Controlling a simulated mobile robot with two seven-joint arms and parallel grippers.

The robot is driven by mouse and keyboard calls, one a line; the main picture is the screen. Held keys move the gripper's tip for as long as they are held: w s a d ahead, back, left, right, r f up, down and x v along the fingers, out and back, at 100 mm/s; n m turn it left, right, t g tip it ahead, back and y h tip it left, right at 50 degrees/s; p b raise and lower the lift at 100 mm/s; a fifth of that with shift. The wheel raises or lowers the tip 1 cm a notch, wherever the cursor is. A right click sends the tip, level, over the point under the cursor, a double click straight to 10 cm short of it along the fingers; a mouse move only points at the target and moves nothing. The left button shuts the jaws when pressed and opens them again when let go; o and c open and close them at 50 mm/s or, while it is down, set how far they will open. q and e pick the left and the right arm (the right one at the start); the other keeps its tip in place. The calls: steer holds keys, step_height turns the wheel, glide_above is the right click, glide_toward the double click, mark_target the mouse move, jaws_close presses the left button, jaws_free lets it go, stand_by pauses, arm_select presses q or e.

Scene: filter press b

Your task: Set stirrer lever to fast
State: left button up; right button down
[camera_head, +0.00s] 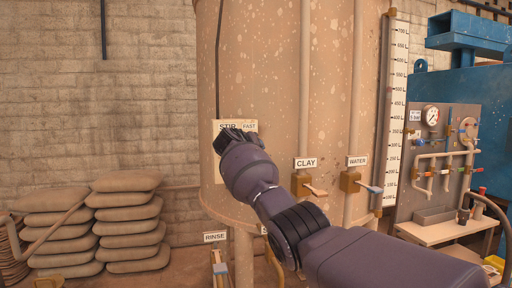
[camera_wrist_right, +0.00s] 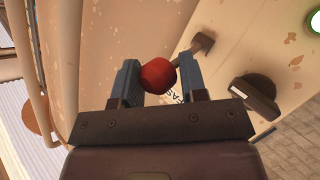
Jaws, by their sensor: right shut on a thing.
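The stirrer plate (camera_head: 250,127), marked "STIR" and "FAST", is on the front of the big beige tank. My right arm reaches up to it, and its wrist covers most of the plate and the lever in the head view. In the right wrist view, my right gripper (camera_wrist_right: 158,83) is shut on the lever's red ball knob (camera_wrist_right: 158,75), with a blue finger on each side. Part of the word "FAST" shows just beside the right finger. My left gripper is in neither view.
The tank (camera_head: 280,60) carries a "CLAY" valve (camera_head: 301,185) and a "WATER" valve (camera_head: 350,181) right of my arm. A level scale (camera_head: 395,110) and a gauge panel (camera_head: 440,150) stand further right. Stacked sacks (camera_head: 130,225) lie at the left by the wall.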

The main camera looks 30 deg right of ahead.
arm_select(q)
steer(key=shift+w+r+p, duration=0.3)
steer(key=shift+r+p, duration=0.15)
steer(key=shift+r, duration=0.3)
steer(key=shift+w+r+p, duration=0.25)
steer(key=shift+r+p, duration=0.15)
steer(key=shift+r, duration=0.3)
arm_select(e)
steer(key=shift+w+d+r+n+g, duration=0.1)
steer(key=shift+d+r+n+g, duration=0.1)
steer(key=shift+r, duration=0.25)
steer(key=shift+w+d+r+n+g, duration=0.1)
steer(key=shift+r+g, duration=0.1)
steer(key=shift+r, duration=0.2)
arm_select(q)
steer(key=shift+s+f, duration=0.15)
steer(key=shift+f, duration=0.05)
arm_select(e)
steer(key=c, duration=0.7)
jaws_free()
steer(key=shift+c, duration=0.2)
steer(key=shift+d+f+y, duration=0.1)
steer(key=shift+y, duration=0.2)
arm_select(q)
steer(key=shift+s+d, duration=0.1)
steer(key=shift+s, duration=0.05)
arm_select(e)
steer(key=shift+f, duration=0.2)
